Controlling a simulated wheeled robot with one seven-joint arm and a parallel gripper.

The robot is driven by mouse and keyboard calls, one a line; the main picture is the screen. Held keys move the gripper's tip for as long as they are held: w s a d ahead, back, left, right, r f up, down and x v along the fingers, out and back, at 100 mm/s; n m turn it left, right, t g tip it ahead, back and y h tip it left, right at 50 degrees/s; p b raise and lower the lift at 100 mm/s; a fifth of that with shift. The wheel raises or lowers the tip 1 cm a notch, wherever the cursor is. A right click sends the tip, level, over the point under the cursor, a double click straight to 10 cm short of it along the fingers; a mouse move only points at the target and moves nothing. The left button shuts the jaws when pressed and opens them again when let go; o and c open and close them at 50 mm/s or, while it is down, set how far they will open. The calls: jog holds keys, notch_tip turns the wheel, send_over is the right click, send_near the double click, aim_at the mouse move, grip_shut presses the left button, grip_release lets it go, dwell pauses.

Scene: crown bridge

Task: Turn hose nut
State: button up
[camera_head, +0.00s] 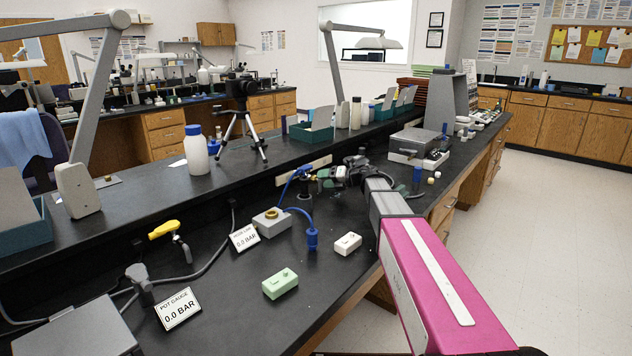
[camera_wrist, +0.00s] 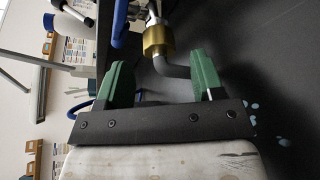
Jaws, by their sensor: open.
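A brass hose nut (camera_wrist: 157,40) shows in the wrist view on a metal fitting, with a dark grey bent pipe leading away from it. My gripper (camera_wrist: 160,66) has two green fingers spread apart. The nut lies just beyond the fingertips, roughly midway between them, with no finger visibly touching it. A blue hose (camera_wrist: 120,22) runs beside the fitting on the left. In the head view, my gripper (camera_head: 327,180) is far out over the black bench, near a blue fitting (camera_head: 299,173). The nut is too small and covered to make out clearly there.
On the bench stand a grey box with a brass ring (camera_head: 271,221), a blue cylinder (camera_head: 312,239), a green block (camera_head: 280,284) and a white block (camera_head: 348,243). A pot gauge card (camera_head: 178,309) and line card (camera_head: 244,238) both read 0.0 BAR. A yellow-handled valve (camera_head: 164,229) is left.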

aim_at(316, 180)
jog(key=shift+x, duration=2.05)
jog(key=c, duration=0.9)
jog(key=shift+m+y, duration=0.4)
jog(key=shift+m, duration=0.5)
jog(key=o, duration=0.9)
